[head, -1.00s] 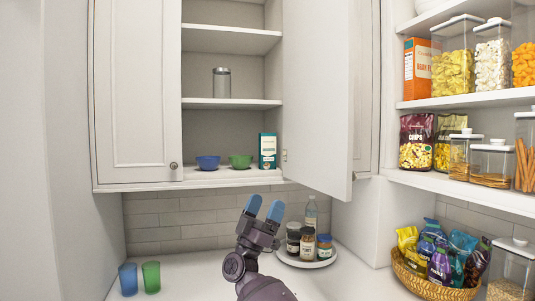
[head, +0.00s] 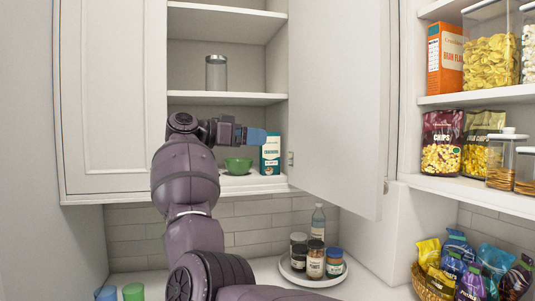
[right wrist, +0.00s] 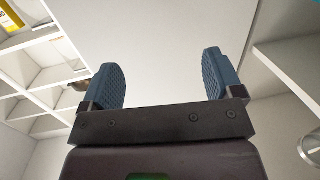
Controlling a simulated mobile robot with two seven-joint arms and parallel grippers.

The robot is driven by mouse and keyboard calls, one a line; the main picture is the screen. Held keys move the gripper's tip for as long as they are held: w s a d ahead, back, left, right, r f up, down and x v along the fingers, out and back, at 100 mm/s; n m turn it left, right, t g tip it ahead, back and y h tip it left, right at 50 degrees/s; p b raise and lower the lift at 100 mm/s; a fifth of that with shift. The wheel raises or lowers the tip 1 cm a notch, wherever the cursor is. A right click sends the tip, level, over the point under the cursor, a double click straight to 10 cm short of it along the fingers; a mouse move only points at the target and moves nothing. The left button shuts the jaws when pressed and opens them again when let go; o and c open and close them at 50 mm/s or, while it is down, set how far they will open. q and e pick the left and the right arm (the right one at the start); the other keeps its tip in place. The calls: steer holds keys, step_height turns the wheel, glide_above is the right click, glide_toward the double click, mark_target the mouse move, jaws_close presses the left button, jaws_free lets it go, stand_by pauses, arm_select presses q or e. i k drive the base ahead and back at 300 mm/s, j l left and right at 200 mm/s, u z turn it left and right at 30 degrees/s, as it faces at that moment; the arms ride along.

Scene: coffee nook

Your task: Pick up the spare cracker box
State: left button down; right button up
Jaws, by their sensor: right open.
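The teal and white cracker box (head: 270,153) stands upright on the bottom shelf of the open wall cabinet, at its right end in the head view. My right gripper (head: 257,137) is at the cabinet opening, with its blue fingers beside the upper left of the box in the picture. Whether they touch it cannot be told. In the right wrist view the two blue fingers (right wrist: 165,82) are wide apart with nothing between them. The box is not recognisable there. My left gripper is not in view.
A green bowl (head: 238,166) stands left of the box. A canister (head: 216,73) stands on the shelf above. The open cabinet door (head: 340,95) stands to the right. Below, a round tray (head: 285,270) holds jars and a bottle. The pantry shelf (head: 470,192) is at right.

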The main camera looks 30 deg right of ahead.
mark_target(270, 153)
steer(key=i+l, duration=0.55)
steer(key=i, duration=0.25)
steer(key=i+l, duration=0.1)
steer(key=l, duration=0.35)
steer(key=z, duration=0.05)
